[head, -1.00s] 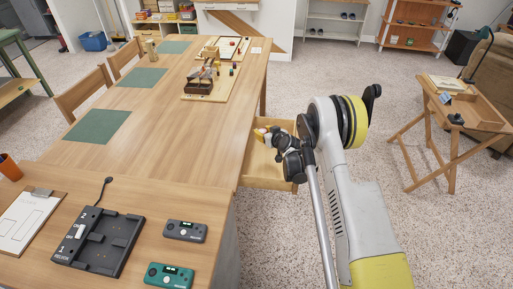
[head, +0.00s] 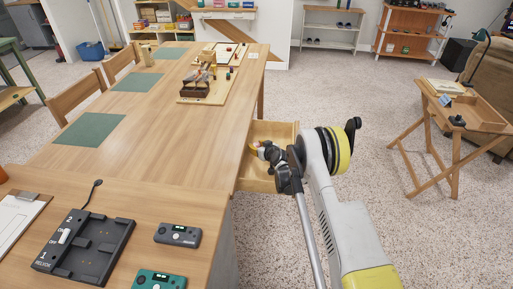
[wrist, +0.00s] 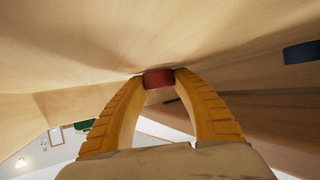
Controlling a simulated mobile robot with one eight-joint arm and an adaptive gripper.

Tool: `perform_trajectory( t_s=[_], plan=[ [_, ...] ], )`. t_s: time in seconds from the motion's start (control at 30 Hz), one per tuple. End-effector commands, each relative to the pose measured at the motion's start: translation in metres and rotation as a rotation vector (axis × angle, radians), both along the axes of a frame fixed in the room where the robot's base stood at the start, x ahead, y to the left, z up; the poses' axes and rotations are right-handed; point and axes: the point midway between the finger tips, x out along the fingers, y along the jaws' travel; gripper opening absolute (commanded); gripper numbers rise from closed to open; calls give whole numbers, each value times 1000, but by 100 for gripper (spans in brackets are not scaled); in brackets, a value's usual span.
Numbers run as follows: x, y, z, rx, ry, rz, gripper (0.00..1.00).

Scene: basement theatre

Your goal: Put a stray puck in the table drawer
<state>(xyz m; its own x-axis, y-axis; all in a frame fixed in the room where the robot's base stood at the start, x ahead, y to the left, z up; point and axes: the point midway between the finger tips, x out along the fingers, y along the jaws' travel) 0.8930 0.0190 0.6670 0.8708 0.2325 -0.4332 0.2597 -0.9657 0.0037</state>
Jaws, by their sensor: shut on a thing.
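The table drawer (head: 256,185) is pulled out from the right side of the long wooden table (head: 150,118). My gripper (head: 254,147) is over or inside the drawer, close to the table edge; my wrist partly covers it. In the wrist view my two yellow fingers (wrist: 158,84) are closed on a red puck (wrist: 158,77) at their tips. Pale wood lies right beside the puck; I cannot tell if they touch. A dark blue puck-like piece (wrist: 302,53) is at the right of the wrist view, apart from my fingers.
A game board with a dark box (head: 196,88) stands on the table's far right. A black tray (head: 85,247) and handheld devices (head: 177,235) are at the near end. A folding side table (head: 470,115) stands to the right, with open carpet between. A green piece (wrist: 83,125) shows in the wrist view.

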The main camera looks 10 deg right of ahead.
Motion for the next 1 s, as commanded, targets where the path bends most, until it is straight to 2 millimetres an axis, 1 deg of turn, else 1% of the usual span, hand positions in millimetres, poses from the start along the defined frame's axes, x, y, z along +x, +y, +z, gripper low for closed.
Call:
perform_trajectory(
  t_s=[0.2,0.23,0.27,0.3,0.57,0.67,0.77,0.9,1.0],
  plan=[
    [0,0,-3,0,0,0,17],
    [0,0,-3,0,0,0,40],
    [0,0,-3,0,0,0,49],
    [0,0,-3,0,0,0,54],
    [0,0,-3,0,0,0,54],
    [-2,-1,2,0,0,0,54],
    [-15,-5,11,-1,0,0,54],
    [-38,-10,23,0,0,-1,54],
    [-51,-14,29,0,-1,-1,54]
  ],
)
